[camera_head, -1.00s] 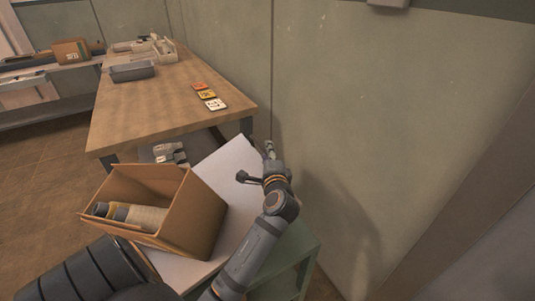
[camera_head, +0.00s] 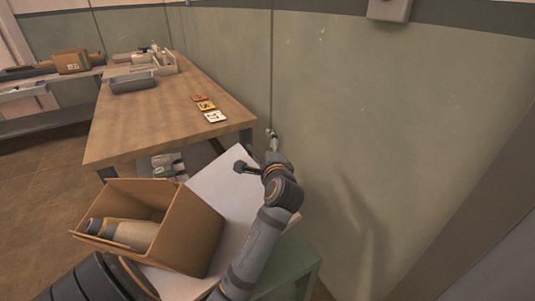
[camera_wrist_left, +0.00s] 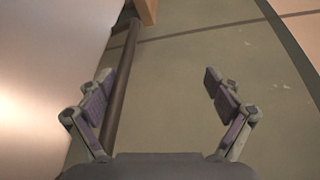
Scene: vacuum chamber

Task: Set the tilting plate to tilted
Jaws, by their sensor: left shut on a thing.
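The tilting plate (camera_head: 228,178) is a pale flat board on a green stand (camera_head: 300,262), in the head view's lower middle. It slopes, its right side raised and its left side low. An open cardboard box (camera_head: 195,235) rests tilted on it, with bottle-like containers (camera_head: 128,232) lying inside towards its low left edge. In the left wrist view the plate (camera_wrist_left: 50,70) fills the left side, beside the left finger; the grip itself is hard to make out. My right gripper is out of view.
A wooden table (camera_head: 160,115) behind holds a grey tray (camera_head: 133,82), a white bin (camera_head: 152,65) and several coloured cards (camera_head: 206,105). The green wall (camera_head: 400,120) stands close on the right. A side shelf (camera_head: 50,120) is at the far left.

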